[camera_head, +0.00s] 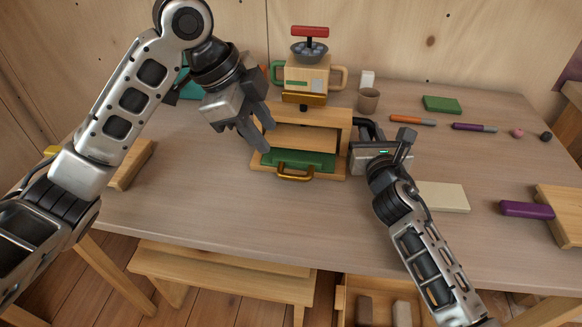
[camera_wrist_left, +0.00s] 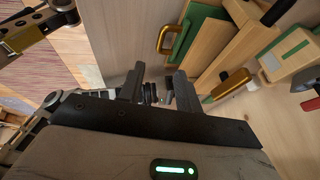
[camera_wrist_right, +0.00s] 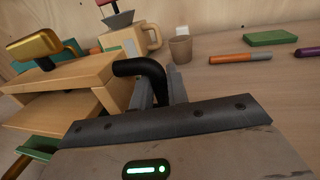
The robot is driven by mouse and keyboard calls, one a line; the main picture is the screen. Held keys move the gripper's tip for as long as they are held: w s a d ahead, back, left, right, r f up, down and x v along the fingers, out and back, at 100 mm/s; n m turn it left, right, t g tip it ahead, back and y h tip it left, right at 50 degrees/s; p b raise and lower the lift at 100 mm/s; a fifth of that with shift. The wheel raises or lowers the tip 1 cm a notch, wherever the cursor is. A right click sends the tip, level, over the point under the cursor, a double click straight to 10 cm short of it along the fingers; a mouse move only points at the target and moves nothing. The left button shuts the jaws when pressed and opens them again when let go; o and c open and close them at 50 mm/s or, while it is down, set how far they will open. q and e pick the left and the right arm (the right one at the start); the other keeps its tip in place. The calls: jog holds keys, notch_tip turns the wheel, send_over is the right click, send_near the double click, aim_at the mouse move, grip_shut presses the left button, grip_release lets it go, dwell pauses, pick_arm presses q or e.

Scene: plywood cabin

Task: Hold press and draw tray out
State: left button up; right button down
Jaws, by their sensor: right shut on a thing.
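The wooden press (camera_head: 343,130) stands at mid-table, with a brass grip (camera_head: 303,98) on top and a black side handle (camera_wrist_right: 150,70) on its right. A green tray (camera_head: 305,157) with a brass pull (camera_head: 295,176) sits in its bottom opening. My right gripper (camera_head: 362,145) is shut on the black side handle; the fingers show behind it in the right wrist view. My left gripper (camera_head: 257,140) is open and empty, above and left of the tray front. The tray's brass pull also shows in the left wrist view (camera_wrist_left: 165,40), apart from the left fingers.
A wooden grinder (camera_head: 306,76) with a red-handled top stands behind the press, a cup (camera_head: 368,100) beside it. Right lie a green block (camera_head: 441,104), markers (camera_head: 412,120) and a cream block (camera_head: 443,196). The table in front of the tray is clear.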

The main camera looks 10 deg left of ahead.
aim_at(296, 176)
pick_arm(q)
jog(key=x, duration=1.1)
jog(key=shift+d+f, duration=0.1)
jog(key=shift+f, duration=0.3)
